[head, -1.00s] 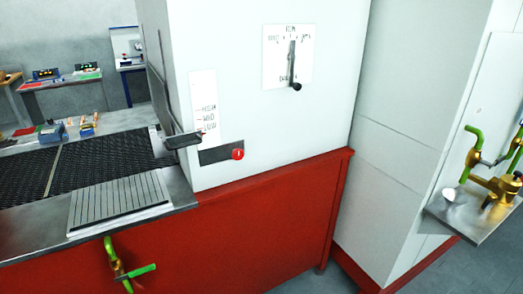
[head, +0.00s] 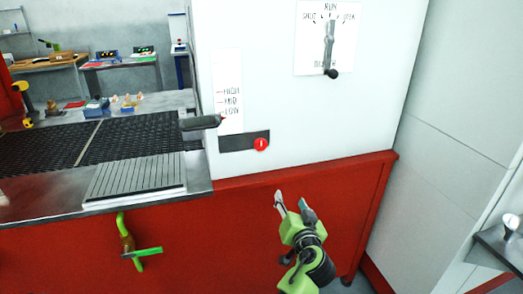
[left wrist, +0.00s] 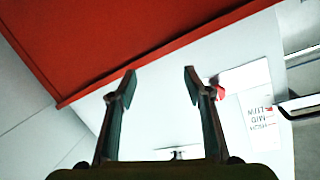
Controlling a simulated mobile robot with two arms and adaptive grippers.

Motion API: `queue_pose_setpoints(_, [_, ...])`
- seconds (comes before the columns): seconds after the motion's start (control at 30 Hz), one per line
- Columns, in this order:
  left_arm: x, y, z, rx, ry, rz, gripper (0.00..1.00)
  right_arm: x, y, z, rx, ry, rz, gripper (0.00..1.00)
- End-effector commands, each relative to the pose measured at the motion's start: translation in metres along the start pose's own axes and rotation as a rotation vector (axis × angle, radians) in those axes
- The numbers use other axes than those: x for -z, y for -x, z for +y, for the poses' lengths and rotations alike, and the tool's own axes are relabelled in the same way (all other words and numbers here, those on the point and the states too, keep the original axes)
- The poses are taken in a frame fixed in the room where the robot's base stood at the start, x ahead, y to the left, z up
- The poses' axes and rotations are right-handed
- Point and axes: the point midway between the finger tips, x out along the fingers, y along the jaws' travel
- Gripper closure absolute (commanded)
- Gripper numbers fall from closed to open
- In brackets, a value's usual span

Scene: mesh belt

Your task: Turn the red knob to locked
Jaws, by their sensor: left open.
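The red knob (head: 261,144) sits at the right end of a dark plate (head: 236,142) on the white cabinet, with a small white mark on its face. My left gripper (head: 292,198) is open and empty, below and to the right of the knob, in front of the red base. In the left wrist view the open fingers (left wrist: 160,75) show with nothing between them. There the knob (left wrist: 219,92) is just right of the right finger, partly hidden by it. My right gripper is not in view.
A dark handle (head: 201,121) sticks out beside the HIGH/MID/LOW label, left of the knob. A lever (head: 329,48) on a dial plate is above right. A green-handled valve (head: 135,250) is on the red front. A metal shelf (head: 503,246) stands at right.

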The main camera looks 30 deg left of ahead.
Motion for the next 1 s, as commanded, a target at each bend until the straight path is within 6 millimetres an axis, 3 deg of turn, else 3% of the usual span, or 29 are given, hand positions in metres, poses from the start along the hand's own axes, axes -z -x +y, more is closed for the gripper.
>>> queue_pose_setpoints(0.03, [0.028,0.004,-0.024,0.064,0.061,0.040,0.54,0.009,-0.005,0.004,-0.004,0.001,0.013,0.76])
queue_pose_setpoints(0.1, [0.057,0.012,-0.054,0.139,0.127,0.079,0.54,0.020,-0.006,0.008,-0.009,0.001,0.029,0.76])
queue_pose_setpoints(0.23, [0.083,0.022,-0.087,0.219,0.201,0.116,0.54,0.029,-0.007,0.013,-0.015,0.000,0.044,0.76])
queue_pose_setpoints(0.47, [0.093,0.003,-0.102,0.241,0.213,0.126,0.54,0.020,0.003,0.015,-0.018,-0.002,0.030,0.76])
queue_pose_setpoints(0.8, [0.101,-0.067,-0.118,0.237,0.210,0.126,0.54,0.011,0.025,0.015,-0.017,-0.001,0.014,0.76])
queue_pose_setpoints(1.0, [0.102,-0.096,-0.125,0.236,0.212,0.125,0.54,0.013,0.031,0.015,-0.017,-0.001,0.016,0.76])
